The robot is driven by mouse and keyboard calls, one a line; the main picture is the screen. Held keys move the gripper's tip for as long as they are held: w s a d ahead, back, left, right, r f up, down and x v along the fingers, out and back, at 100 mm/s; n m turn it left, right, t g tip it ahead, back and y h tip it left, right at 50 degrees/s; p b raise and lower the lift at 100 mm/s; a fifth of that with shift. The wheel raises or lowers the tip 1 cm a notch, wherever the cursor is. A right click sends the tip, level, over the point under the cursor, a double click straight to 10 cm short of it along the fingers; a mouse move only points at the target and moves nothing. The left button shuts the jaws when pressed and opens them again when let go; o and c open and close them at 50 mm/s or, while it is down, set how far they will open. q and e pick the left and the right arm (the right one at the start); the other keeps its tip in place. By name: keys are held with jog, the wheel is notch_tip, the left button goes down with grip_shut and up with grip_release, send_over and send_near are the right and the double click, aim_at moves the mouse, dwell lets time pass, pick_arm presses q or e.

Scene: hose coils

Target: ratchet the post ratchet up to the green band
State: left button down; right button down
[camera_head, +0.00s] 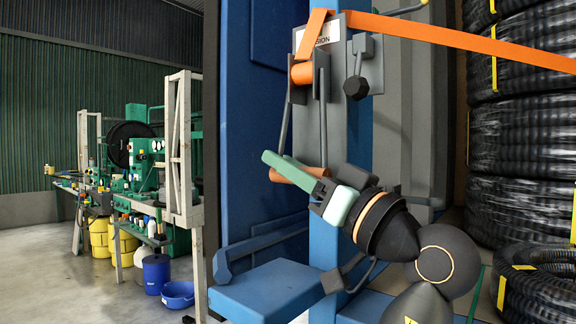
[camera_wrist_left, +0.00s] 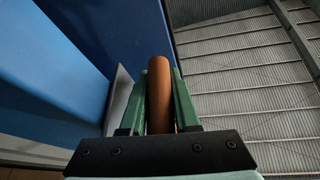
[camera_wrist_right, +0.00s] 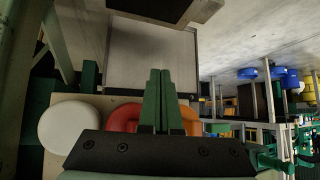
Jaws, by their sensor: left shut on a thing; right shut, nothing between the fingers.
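The post ratchet (camera_head: 306,72) is fixed high on a blue post, with an orange strap (camera_head: 450,34) running off to the right and a part-hidden label plate (camera_head: 326,34) at its top. Its long grey handle hangs down to an orange grip (camera_head: 292,178). My left gripper (camera_head: 284,166) is shut on this grip. In the left wrist view the grip (camera_wrist_left: 158,92) stands between the two green fingers. I cannot make out a green band on the ratchet. My right gripper (camera_wrist_right: 158,98) is shut and empty, and shows only in the right wrist view.
Black hose coils (camera_head: 524,130) are stacked at the right. A blue ledge (camera_head: 265,292) juts out below the left gripper. A workbench with green machines (camera_head: 140,165) and a blue tub (camera_head: 178,294) stand at the left.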

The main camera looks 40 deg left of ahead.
jog(key=shift+d+f, duration=0.1)
jog(key=shift+d, duration=0.05)
dwell(0.7)
pick_arm(q)
jog(key=shift+s, duration=0.1)
pick_arm(e)
jog(key=shift+d+f, duration=0.1)
jog(key=shift+d, duration=0.4)
